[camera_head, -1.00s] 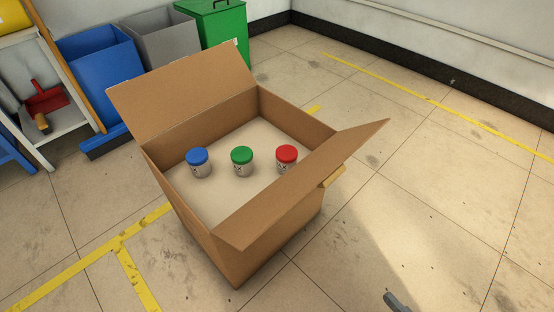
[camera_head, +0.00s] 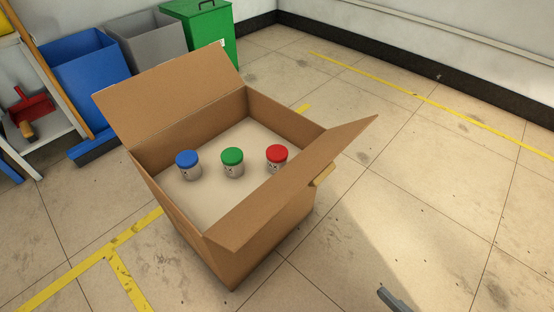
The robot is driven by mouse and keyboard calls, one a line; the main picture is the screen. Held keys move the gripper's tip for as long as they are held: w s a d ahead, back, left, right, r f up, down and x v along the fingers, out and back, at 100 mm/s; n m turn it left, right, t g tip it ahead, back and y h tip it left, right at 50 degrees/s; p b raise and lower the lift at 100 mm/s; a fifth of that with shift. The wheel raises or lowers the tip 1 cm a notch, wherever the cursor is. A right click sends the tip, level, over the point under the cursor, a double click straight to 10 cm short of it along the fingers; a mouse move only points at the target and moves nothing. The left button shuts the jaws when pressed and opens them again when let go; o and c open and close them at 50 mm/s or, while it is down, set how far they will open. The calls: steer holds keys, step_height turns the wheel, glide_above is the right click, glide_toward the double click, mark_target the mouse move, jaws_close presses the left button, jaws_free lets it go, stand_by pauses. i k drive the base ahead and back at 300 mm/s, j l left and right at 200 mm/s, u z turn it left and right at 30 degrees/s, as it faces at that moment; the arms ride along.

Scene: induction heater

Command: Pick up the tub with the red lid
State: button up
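The tub with the red lid (camera_head: 277,154) stands upright inside an open cardboard box (camera_head: 262,244), at the right end of a row of three tubs. The box's near right flap partly hides its lower body. A tub with a green lid (camera_head: 232,160) stands in the middle and one with a blue lid (camera_head: 188,163) at the left. A small grey part at the bottom edge, right of the box, may be the tip of my gripper (camera_head: 393,300). It is apart from the box and the tubs, and too little of it shows to tell its state.
The box flaps stand out at the back left and near right (camera_head: 300,185). Blue (camera_head: 88,75), grey (camera_head: 150,45) and green (camera_head: 208,35) bins stand behind it, with a shelf holding a red dustpan (camera_head: 30,105) at left. The tiled floor at right is clear.

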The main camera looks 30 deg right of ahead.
mark_target(276, 155)
steer(key=i+j, duration=0.2)
steer(key=i+j+u, duration=0.1)
steer(key=j, duration=0.25)
steer(key=i+j, duration=0.25)
steer(key=i+j+u, duration=0.15)
steer(key=i, duration=0.3)
steer(key=j, duration=0.1)
